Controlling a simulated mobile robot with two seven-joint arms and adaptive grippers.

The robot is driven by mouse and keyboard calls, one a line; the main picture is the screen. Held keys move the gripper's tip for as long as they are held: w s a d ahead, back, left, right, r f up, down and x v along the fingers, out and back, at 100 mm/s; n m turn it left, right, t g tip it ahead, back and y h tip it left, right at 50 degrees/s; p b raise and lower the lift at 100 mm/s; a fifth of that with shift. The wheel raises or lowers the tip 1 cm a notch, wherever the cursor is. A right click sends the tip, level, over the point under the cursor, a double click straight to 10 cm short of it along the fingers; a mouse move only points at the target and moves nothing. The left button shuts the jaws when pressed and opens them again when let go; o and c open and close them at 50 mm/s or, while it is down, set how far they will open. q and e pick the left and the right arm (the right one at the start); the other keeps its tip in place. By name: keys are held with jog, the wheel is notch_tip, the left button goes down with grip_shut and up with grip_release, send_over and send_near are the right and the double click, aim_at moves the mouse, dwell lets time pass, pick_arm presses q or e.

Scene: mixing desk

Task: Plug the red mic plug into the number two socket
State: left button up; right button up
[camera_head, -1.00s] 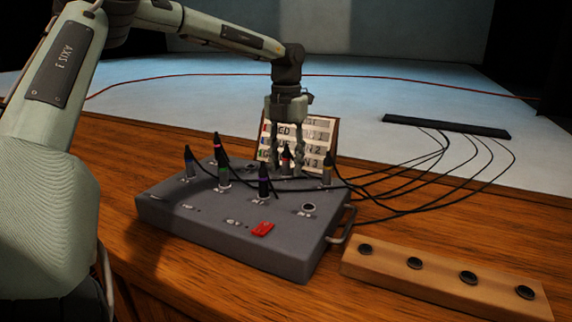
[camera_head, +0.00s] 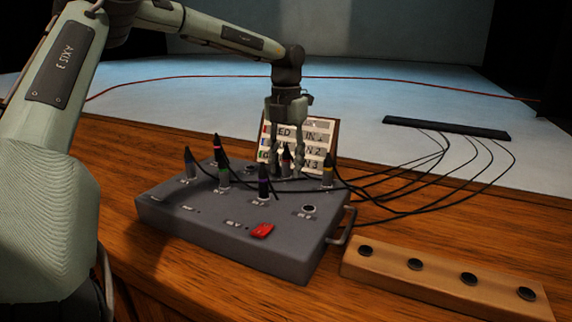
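My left gripper (camera_head: 287,165) points down over the back of the grey mixing box (camera_head: 170,215). Its two fingers look apart, one on each side of a dark plug with a red band (camera_head: 286,158). I see no clear contact between fingers and plug. This plug stands upright at the back of the box, its base partly hidden. An empty round socket (camera_head: 309,209) shows at the box's front right; its label is too blurred to read. A card (camera_head: 318,132) with colour names and numbers stands behind, partly covered by the gripper. My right gripper is out of view.
Other banded plugs stand close by: blue (camera_head: 189,164), pink (camera_head: 217,150), green (camera_head: 224,178), purple (camera_head: 264,185) and yellow (camera_head: 328,172). Black cables (camera_head: 410,172) trail right to a dark bar (camera_head: 445,127).

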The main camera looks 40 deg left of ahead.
aim_at(286, 152)
pick_arm(q)
grip_shut()
dwell(0.4)
jog(key=shift+r, duration=0.1)
jog(key=shift+r+p, duration=1.3)
jog(key=shift+r, duration=1.65)
